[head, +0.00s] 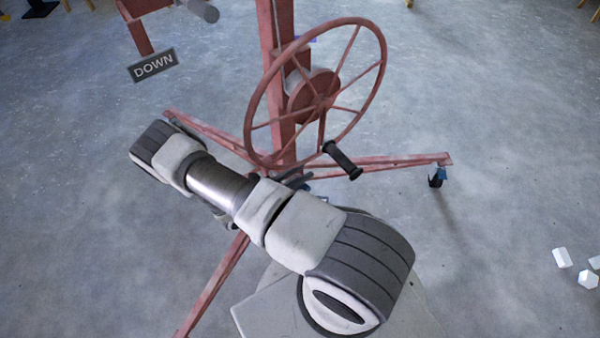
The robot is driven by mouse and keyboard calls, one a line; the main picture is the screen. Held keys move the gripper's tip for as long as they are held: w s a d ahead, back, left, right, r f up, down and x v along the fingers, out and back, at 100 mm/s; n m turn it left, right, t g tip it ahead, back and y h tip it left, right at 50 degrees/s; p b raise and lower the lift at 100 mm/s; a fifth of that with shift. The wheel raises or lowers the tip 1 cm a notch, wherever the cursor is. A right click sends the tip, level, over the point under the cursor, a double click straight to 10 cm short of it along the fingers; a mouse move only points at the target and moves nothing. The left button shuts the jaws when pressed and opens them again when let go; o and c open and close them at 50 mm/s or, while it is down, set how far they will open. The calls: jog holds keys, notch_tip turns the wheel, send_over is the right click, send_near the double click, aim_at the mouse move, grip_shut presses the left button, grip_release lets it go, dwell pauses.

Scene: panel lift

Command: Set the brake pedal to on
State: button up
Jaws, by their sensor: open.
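The red panel lift stands ahead of me, with its mast (284,60), its large spoked handwheel (318,88) and splayed floor legs (390,162). The handwheel has a black crank grip (342,160). I cannot make out the brake pedal; my arm covers part of the lift's base. Small dark and blue parts show at the mast foot beside my arm, too hidden to name. My arm stretches across the view from lower right to upper left. I cannot make out my gripper or its fingertips; they are hidden or out of frame.
A dark sign (153,65) reading DOWN is at the upper left, below a red bar with a grey cylindrical end. A blue and black caster (437,178) ends the right leg. Small white blocks (587,280) lie at the far right. Grey floor is otherwise largely clear.

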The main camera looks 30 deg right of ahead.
grip_shut()
jog(key=shift+w, duration=0.1)
dwell(1.3)
